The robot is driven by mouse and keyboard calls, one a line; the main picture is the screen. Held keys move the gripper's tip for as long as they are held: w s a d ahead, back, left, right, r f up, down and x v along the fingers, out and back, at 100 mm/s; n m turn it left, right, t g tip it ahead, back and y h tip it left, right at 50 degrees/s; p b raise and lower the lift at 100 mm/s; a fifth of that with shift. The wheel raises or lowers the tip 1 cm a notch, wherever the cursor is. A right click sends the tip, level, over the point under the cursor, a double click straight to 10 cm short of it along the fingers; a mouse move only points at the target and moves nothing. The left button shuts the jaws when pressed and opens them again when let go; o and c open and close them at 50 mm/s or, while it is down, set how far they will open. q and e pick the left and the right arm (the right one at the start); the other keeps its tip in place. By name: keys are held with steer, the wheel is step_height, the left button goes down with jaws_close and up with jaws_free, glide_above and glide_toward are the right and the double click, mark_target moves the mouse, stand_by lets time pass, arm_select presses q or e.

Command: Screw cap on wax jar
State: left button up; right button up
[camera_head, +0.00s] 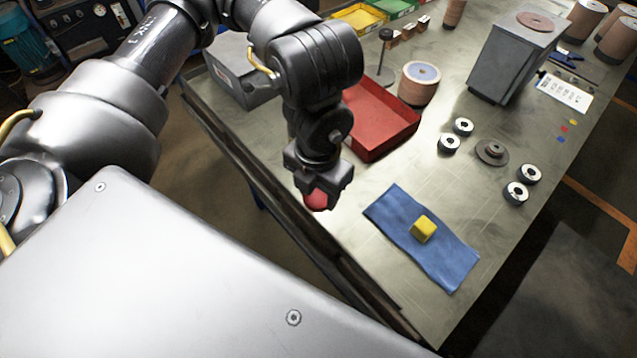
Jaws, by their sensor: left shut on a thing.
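My left gripper (318,183) points down near the table's left edge. It is shut on a small red round object (317,200), which shows just below the fingers. Its upper part is hidden by the fingers. I cannot tell whether this is the cap, the jar or both together. No other thing in view is clearly a wax jar or its cap. My right gripper is out of view.
A blue cloth (398,222) with a yellow block (424,228) lies right of the gripper. Behind stands a red tray (384,139). Several dark rings (448,144) lie to the right. A grey box (489,72) stands farther back. Bare table (470,200) separates cloth and rings.

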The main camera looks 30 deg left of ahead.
arm_select(q)
steer(key=shift+w+n, duration=0.3)
steer(key=shift+n, duration=0.4)
steer(key=w+a+n, duration=0.2)
steer(key=w+n, duration=0.3)
steer(key=n, duration=0.7)
steer(key=w+a+r+n, duration=0.1)
steer(key=w+a+n, duration=0.2)
steer(key=n, duration=1)
steer(key=shift+w+a+r, duration=0.2)
steer(key=shift+w+a, duration=0.05)
steer(key=shift+w, duration=0.85)
